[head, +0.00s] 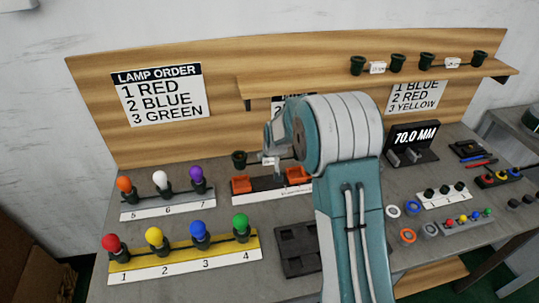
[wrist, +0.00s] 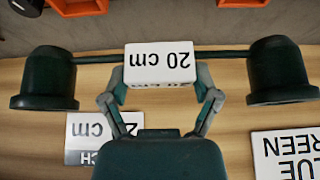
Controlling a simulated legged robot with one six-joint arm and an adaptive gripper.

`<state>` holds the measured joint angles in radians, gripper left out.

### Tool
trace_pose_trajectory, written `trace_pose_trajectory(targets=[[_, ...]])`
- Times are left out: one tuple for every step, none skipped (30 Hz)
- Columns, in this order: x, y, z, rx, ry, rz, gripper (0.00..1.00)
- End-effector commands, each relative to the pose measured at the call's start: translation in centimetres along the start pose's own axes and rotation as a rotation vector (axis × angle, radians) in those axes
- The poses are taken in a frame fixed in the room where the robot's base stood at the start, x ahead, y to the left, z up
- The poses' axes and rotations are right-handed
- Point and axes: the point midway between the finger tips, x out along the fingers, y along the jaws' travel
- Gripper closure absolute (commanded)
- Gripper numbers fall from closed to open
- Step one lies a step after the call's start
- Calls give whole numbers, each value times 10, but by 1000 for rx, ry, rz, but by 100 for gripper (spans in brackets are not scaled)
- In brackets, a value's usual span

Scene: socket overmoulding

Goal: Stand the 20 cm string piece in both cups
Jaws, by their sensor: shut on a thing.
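The 20 cm string piece shows in the wrist view as a white label block (wrist: 160,62) on a thin dark bar, with a dark green socket at each end, left (wrist: 45,80) and right (wrist: 279,72). My gripper (wrist: 160,80) is shut on the label block. In the head view, the piece's left socket (head: 239,159) shows beside my gripper (head: 271,157); my arm hides its right end. Two orange cups, left (head: 243,186) and right (head: 298,176), stand on a white-fronted base just below the held piece. Parts of both cups show at the wrist view's top edge, apart from the sockets.
Lamp strips with coloured bulbs, grey (head: 168,208) and yellow (head: 185,259), stand on the left. A dark tray (head: 297,248) lies in front. A wooden shelf (head: 300,85) above holds two other string pieces.

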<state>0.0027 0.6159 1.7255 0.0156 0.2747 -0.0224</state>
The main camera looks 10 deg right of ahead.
Motion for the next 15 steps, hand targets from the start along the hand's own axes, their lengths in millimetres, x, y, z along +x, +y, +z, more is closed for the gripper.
trace_pose_trajectory(targets=[[3, -1, 2, -2, -2, 0, 74], [5, -1, 3, -2, -3, 0, 74], [8, -1, 5, -2, -3, 0, 74], [10, -1, 6, -2, -3, 0, 74], [12, -1, 7, -2, -3, 0, 74], [14, -1, 8, -2, -2, 0, 74], [17, -1, 10, -2, -2, 0, 74], [19, -1, 11, -2, -3, 0, 74], [22, -1, 13, -2, -3, 0, 74], [24, -1, 14, -2, -3, 0, 74], [26, -1, 16, -2, -2, 0, 74], [29, -1, 17, -2, -2, 0, 74], [31, -1, 18, -2, -2, 0, 74], [34, -1, 20, -2, -3, 0, 74], [37, -1, 21, -1, -3, 0, 74]])
